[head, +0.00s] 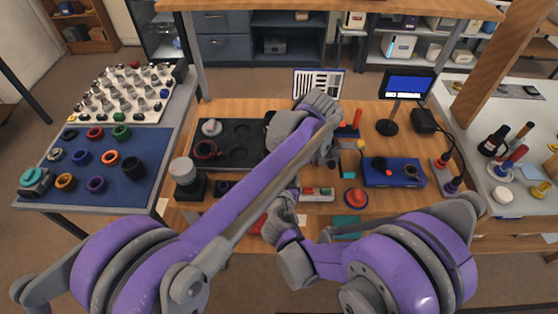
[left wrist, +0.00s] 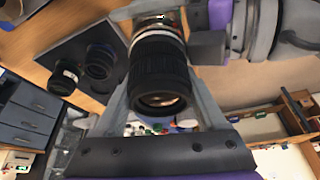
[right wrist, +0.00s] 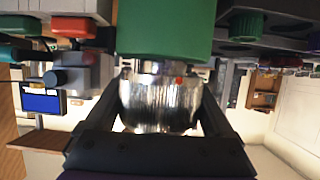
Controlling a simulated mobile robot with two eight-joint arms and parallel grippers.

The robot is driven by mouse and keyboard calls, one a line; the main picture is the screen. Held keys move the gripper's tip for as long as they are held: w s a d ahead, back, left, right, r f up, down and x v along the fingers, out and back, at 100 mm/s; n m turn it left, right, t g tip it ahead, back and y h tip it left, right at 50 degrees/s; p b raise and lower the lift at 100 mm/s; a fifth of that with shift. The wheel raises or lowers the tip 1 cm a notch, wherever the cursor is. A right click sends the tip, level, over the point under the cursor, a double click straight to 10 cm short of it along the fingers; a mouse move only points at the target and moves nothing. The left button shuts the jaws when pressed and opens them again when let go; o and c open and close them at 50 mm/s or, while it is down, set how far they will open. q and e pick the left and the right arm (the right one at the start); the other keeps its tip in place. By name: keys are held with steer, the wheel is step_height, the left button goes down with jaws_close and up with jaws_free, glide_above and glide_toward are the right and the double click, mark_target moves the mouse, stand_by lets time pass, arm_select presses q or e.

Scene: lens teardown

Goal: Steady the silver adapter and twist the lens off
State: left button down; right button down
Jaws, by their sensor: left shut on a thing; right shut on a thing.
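The silver adapter (right wrist: 160,105), a knurled ring with a red dot, sits between the fingers of my right gripper (right wrist: 158,85) in the right wrist view. My right gripper is shut on it. A green cylindrical part (right wrist: 166,28) shows directly above the adapter; I cannot tell whether they touch. The black lens (left wrist: 158,72), with ribbed rings and its glass facing the camera, is between the fingers of my left gripper (left wrist: 158,50). My left gripper is shut on the lens. In the head view my arms hide both grippers, the lens and the adapter.
A black tray (head: 238,157) with round parts lies on the wooden bench. A blue box (head: 393,172), a red button (head: 355,197) and a small monitor (head: 405,86) stand to the right. A blue mat (head: 112,180) with colored rings is at left.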

arm_select(q)
steer(key=shift+r, duration=2.55)
arm_select(e)
jaws_free()
steer(key=r+v, duration=0.1)
steer(key=v, duration=0.9)
steer(key=shift+w+r, duration=0.3)
steer(key=shift+w, duration=0.1)
arm_select(q)
steer(key=shift+s+f, duration=0.1)
steer(key=shift+s, duration=0.05)
arm_select(e)
steer(key=shift+s, duration=0.1)
